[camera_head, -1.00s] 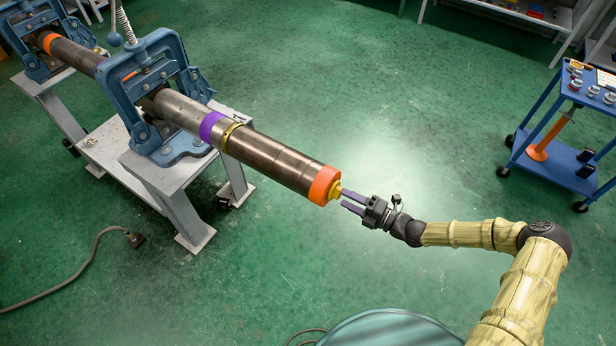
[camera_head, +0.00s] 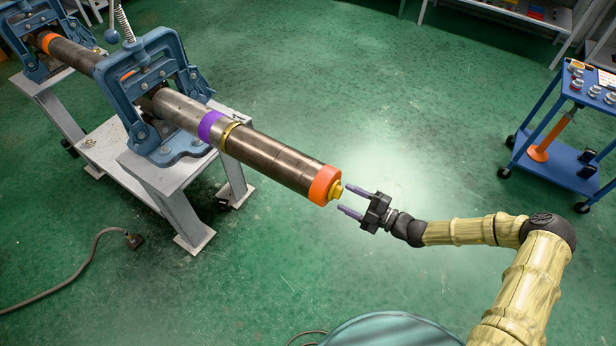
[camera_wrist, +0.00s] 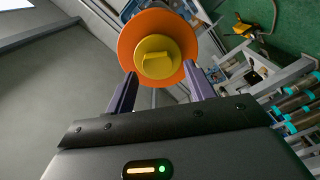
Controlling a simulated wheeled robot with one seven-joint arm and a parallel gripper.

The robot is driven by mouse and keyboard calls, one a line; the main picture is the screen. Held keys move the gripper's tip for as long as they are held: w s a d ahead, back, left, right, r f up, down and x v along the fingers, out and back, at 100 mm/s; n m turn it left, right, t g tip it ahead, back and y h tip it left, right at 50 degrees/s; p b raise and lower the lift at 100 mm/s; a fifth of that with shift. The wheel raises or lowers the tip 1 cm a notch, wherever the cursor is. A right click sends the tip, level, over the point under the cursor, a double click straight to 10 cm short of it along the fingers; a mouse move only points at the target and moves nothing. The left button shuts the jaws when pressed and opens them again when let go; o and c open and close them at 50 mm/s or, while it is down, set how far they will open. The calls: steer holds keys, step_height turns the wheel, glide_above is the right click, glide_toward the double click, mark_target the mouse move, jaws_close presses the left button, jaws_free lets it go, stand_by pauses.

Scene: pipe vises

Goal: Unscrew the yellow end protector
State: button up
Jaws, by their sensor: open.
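The yellow end protector (camera_head: 336,190) sits in the near end of the long pipe (camera_head: 270,162), inside an orange ring (camera_head: 324,185). In the wrist view the yellow end protector (camera_wrist: 157,57) is a round disc with a raised bar across it, and the orange ring (camera_wrist: 130,40) surrounds it. My gripper (camera_head: 344,199) is open, with two purple fingers pointing at the protector from a short distance to its right. The fingers (camera_wrist: 163,82) show below the protector in the wrist view. Nothing is between them.
Blue pipe vises (camera_head: 150,90) on grey stands (camera_head: 180,180) hold the pipe. A blue cart (camera_head: 560,165) stands at the right. A cable (camera_head: 75,275) lies on the green floor at the left. The floor around the pipe end is clear.

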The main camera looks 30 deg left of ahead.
steer(key=shift+m, duration=0.8)
steer(key=shift+m, duration=1.2)
steer(key=shift+a, duration=0.1)
steer(key=shift+w+a, duration=0.1)
steer(key=shift+a, duration=0.85)
steer(key=shift+w+b, duration=0.2)
steer(key=shift+b, duration=0.2)
steer(key=shift+c, duration=0.2)
